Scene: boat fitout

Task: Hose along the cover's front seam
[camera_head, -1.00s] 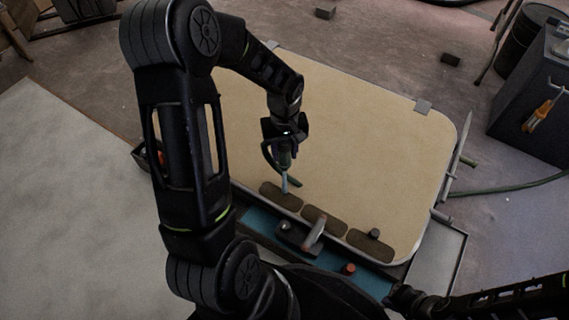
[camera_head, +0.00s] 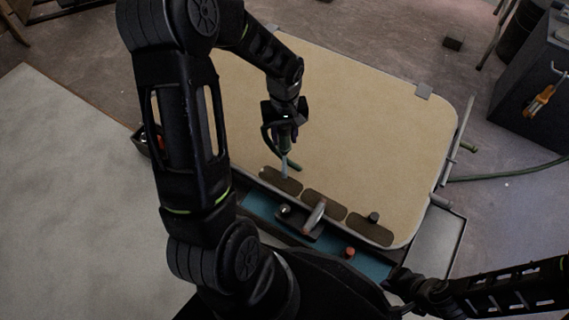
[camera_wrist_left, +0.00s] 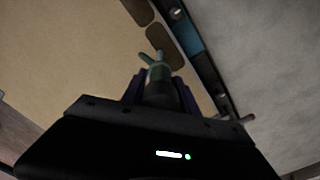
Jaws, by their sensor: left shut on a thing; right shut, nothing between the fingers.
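The cover (camera_head: 350,115) is a large tan panel with rounded corners and a pale rim. Its front seam (camera_head: 335,226) runs along the lower edge beside dark brown oval patches. My left gripper (camera_head: 286,138) is shut on the hose nozzle (camera_head: 285,165), which points down at the leftmost patch (camera_head: 277,184). I cannot tell if its pale tip touches. The green nozzle (camera_wrist_left: 158,72) also shows between the fingers in the left wrist view, near a brown patch (camera_wrist_left: 164,47). My right gripper (camera_head: 392,283) is shut and empty at the lower right, by the teal strip's end.
A teal strip (camera_head: 262,207) lies in front of the cover, with a dark block and upright handle (camera_head: 314,217) and a red-topped knob (camera_head: 349,252). A green hose (camera_head: 510,174) runs off right. A dark cabinet (camera_head: 535,125) stands right.

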